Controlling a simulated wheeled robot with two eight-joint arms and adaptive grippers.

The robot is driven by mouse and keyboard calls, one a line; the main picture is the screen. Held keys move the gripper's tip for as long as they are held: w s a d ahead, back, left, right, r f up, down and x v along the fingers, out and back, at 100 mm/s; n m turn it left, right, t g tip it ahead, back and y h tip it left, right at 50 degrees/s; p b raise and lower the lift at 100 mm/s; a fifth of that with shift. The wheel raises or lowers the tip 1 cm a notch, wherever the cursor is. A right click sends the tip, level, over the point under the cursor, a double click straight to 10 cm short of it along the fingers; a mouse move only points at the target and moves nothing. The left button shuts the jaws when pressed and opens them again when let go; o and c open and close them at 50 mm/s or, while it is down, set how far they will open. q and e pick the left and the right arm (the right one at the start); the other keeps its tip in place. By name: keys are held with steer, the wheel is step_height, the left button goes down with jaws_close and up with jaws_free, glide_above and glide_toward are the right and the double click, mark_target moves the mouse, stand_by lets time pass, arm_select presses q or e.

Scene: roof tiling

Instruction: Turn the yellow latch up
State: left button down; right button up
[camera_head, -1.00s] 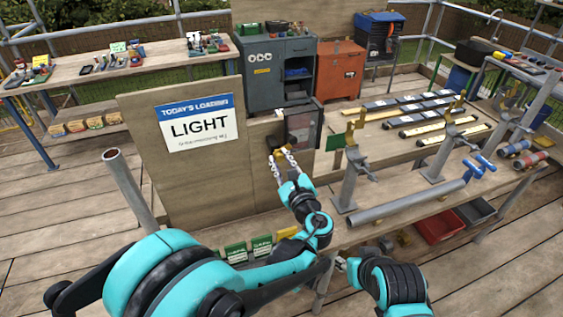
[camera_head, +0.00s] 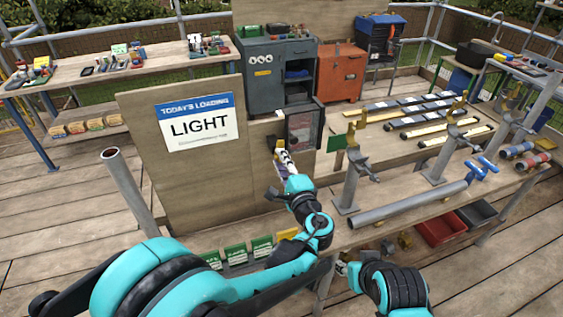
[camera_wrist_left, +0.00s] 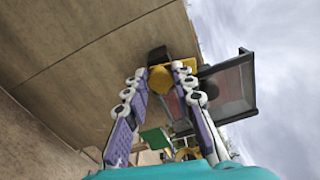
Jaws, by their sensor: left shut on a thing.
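The yellow latch (camera_wrist_left: 160,78) sits between the fingertips of my left gripper (camera_wrist_left: 163,80) in the left wrist view, close against the plywood board. My left gripper (camera_head: 281,152) is shut on it. In the head view the fingers mostly cover the latch, with a little dark yellow showing above them, at the board's right edge beside the dark framed box with a clear front (camera_head: 303,127). Which way the latch points is hard to tell. My right gripper (camera_head: 343,269) is low by the bench's front edge, small and partly hidden, and its jaws are unclear.
The plywood board (camera_head: 190,190) carries a "LIGHT" loading sign (camera_head: 196,122). A grey pipe (camera_head: 408,206) and clamp posts stand on the bench to the right. Green boxes (camera_head: 236,253) are on the lower shelf. A grey cabinet (camera_head: 262,83) stands behind.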

arm_select(q)
steer(key=shift+n, duration=1.1)
arm_select(e)
steer(key=shift+f, duration=0.1)
arm_select(q)
steer(key=c, duration=1.3)
jaws_free()
arm_select(e)
steer(key=shift+w, duration=0.1)
